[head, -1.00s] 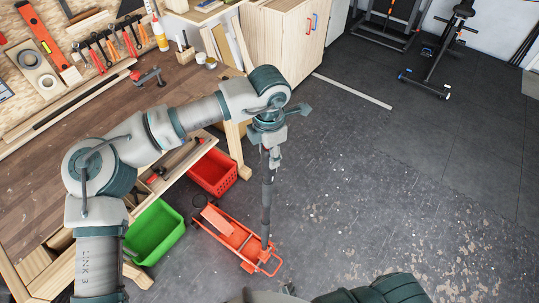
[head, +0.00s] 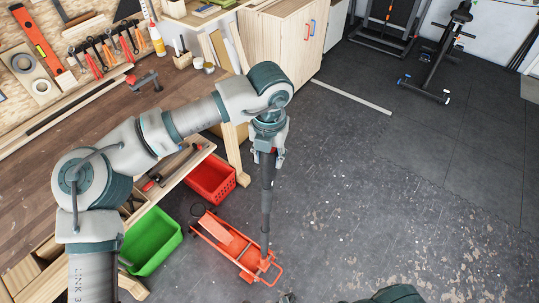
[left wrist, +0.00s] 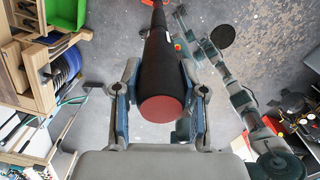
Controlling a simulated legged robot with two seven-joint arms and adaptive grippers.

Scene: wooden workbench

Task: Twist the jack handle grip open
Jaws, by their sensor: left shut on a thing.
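The red floor jack (head: 218,236) stands on the dark floor in the head view, right of the green bin. Its long dark handle (head: 267,205) rises nearly upright from the jack's near end. My left gripper (head: 268,150) is at the top of the handle. In the left wrist view, the thick black handle grip (left wrist: 165,60) with its red end cap (left wrist: 162,108) lies between the two fingers of my left gripper (left wrist: 161,80), which is shut on it. My right arm shows in the left wrist view, but its gripper's jaws cannot be made out.
A green bin (head: 150,240) and a red bin (head: 212,180) stand beside the wooden workbench (head: 60,160) at left. A wooden cabinet (head: 280,50) stands at the back. The floor (head: 400,200) right of the jack is open.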

